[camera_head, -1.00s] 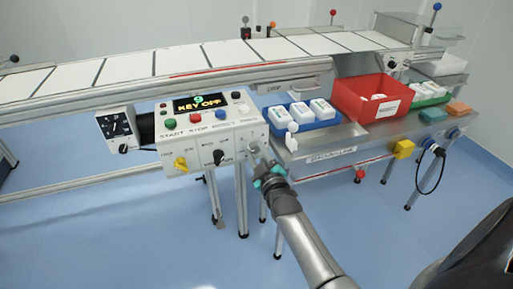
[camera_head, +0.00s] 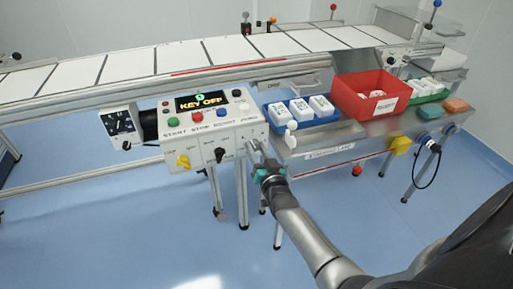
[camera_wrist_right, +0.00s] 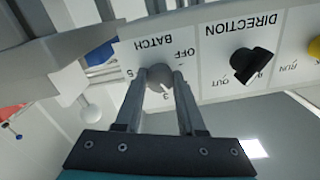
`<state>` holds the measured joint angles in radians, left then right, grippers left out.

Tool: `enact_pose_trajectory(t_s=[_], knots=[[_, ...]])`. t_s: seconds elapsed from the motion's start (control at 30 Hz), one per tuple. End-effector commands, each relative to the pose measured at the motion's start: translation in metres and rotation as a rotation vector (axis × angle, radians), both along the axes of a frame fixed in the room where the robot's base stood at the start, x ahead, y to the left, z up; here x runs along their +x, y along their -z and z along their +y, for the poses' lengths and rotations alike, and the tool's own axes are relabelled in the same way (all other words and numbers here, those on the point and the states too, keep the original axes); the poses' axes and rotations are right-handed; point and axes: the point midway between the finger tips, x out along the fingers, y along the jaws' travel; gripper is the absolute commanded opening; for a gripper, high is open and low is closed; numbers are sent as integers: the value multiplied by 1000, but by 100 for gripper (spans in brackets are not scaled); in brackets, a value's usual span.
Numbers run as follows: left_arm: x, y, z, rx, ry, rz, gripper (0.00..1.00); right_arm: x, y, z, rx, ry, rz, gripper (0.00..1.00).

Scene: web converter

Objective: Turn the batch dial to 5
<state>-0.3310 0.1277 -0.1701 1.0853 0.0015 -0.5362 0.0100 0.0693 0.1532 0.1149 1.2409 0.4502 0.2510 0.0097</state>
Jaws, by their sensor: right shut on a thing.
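The batch dial (camera_wrist_right: 160,78) is a small round grey knob on the white control panel (camera_head: 237,135), under the word BATCH in the right wrist view. Marks OFF, 5 and 3 show around it; I cannot tell exactly where it points. My right gripper (camera_wrist_right: 160,88) has one finger on each side of the dial and is shut on it. In the head view, my right gripper (camera_head: 262,160) is at the panel's lower right corner and covers most of the dial. My left gripper is not in view.
A black direction knob (camera_wrist_right: 250,65) sits beside the dial, and a yellow knob (camera_head: 184,161) is further left on the panel. The display (camera_head: 202,101) reads KEY OFF. A blue tray (camera_head: 322,125) and a red bin (camera_head: 352,100) stand to the right.

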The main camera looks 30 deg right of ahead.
Motion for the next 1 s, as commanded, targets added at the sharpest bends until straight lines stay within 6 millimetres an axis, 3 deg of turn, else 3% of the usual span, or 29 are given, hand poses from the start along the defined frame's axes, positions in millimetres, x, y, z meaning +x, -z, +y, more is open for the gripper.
enact_pose_trajectory(t_s=[0.5, 1.0], knots=[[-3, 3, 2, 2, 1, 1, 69, 0, 0, 0, 477, 0, -114, 0], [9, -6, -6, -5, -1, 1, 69, 0, 1, 1, 939, -1, -226, 0]])
